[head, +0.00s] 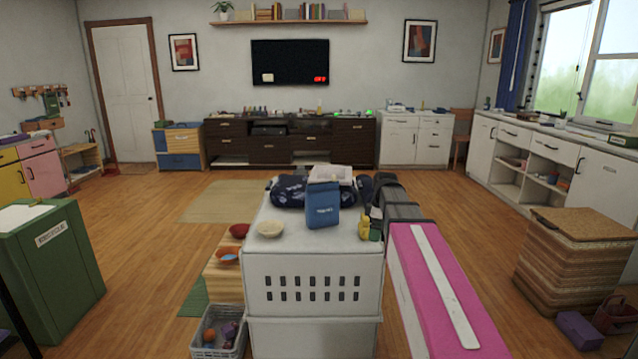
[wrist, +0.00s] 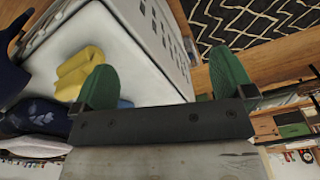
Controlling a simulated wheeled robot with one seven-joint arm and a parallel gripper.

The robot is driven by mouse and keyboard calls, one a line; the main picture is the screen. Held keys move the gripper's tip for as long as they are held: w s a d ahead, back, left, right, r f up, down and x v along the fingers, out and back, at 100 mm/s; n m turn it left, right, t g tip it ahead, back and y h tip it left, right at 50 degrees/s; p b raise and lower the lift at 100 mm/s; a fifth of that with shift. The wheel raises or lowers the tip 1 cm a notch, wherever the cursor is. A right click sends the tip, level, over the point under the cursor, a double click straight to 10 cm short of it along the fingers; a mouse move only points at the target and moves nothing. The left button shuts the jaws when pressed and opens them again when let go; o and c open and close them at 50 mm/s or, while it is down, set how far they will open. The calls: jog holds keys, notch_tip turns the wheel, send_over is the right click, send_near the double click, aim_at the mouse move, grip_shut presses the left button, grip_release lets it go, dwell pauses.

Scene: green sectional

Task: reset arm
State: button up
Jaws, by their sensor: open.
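My gripper (wrist: 163,62) shows in the wrist view with two green fingers spread wide apart and nothing between them. The white slotted cabinet (wrist: 130,62) lies beyond the fingers. A yellow object (wrist: 78,75) on its top appears close to the left finger; I cannot tell whether they touch. A blue piece shows partly behind that finger. The fingers cannot be made out there.
On the cabinet top are a blue box (head: 322,206), a pale bowl (head: 270,229), a dark patterned item (head: 289,191) and a yellow figure (head: 371,224). A wicker hamper (head: 570,265) stands right, a green bin (head: 52,260) left.

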jog(key=s+a+f+m+h, duration=0.1)
jog(key=s+f+m, duration=1.3)
jog(key=s+f, duration=0.4)
notch_tip(320, 180, down, 3)
jog(key=shift+r, duration=0.2)
